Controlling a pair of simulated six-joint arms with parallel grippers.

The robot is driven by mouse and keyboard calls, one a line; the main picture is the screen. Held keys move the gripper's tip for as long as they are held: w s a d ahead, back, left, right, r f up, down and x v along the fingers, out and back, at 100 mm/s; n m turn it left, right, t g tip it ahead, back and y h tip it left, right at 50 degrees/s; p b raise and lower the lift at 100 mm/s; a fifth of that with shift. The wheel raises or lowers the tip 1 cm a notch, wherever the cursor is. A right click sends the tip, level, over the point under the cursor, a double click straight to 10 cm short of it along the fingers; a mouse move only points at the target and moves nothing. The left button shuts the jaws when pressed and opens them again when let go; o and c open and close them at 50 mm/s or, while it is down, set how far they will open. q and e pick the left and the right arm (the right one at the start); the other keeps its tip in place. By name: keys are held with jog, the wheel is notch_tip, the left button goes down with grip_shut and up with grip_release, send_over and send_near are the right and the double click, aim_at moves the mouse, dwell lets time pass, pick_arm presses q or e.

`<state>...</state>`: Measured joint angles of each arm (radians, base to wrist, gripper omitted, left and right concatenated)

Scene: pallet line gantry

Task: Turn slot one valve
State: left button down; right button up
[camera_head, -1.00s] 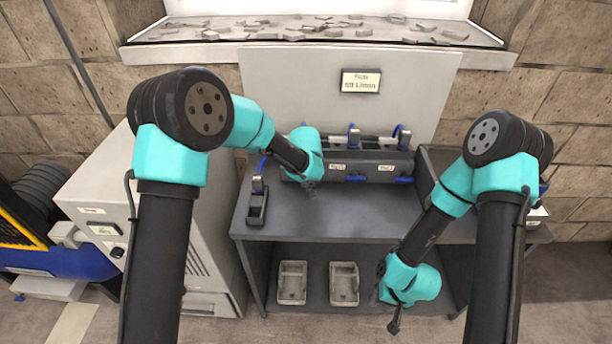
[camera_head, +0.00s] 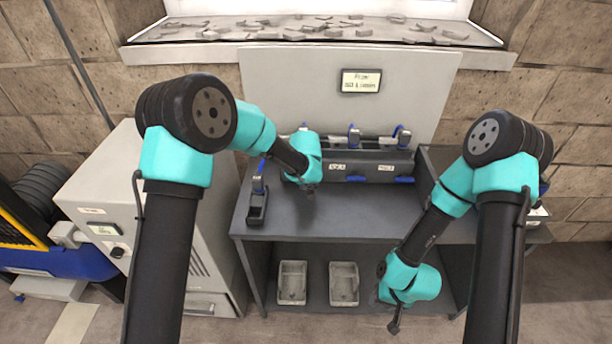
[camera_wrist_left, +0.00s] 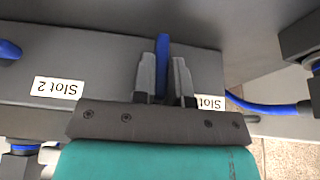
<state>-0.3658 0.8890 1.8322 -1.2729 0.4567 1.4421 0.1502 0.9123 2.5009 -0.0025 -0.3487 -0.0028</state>
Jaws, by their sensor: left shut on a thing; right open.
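My left gripper (camera_head: 309,188) is at the left end of the front of a dark grey slotted unit (camera_head: 371,158). In the left wrist view the two fingers (camera_wrist_left: 164,80) are shut on a blue valve handle (camera_wrist_left: 162,52), which stands upright in the picture between them. A partly covered label (camera_wrist_left: 211,102) reading "Slot" is beside it, its number hidden. The "Slot 2" label (camera_wrist_left: 58,88) is upside down to the left. In the head view the gripper hides the held handle. My right gripper (camera_head: 394,326) is open and empty, low before the bench.
Two more blue handles (camera_head: 356,179) (camera_head: 404,180) lie sideways on the unit's front. A small dark device (camera_head: 257,207) stands at the bench's left. Two grey trays (camera_head: 292,283) (camera_head: 344,284) sit below. The bench top (camera_head: 345,215) is clear in front of the unit.

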pick_arm(q)
jog(key=shift+d+y, duration=0.1)
jog(key=shift+y, duration=0.2)
jog(key=shift+d+m+y, duration=0.15)
jog(key=shift+m+y, duration=0.15)
jog(key=shift+y, duration=0.8)
jog(key=y, duration=0.2)
jog(key=m+y, duration=0.1)
jog(key=y, duration=0.1)
jog(key=shift+d+f, duration=0.2)
jog(key=shift+d, duration=0.1)
jog(key=y, duration=0.3)
jog(key=m+t+y, duration=0.1)
jog(key=shift+d+f, duration=0.15)
jog(key=shift+f, duration=0.1)
jog(key=shift+f+m+t+y, duration=0.1)
jog(key=shift+m+t+y, duration=0.25)
jog(key=shift+y, duration=0.75)
jog(key=shift+f+m+t+y, duration=0.1)
jog(key=shift+m+t+y, duration=0.25)
jog(key=shift+y, duration=0.75)
jog(key=c, duration=1.1)
grip_release()
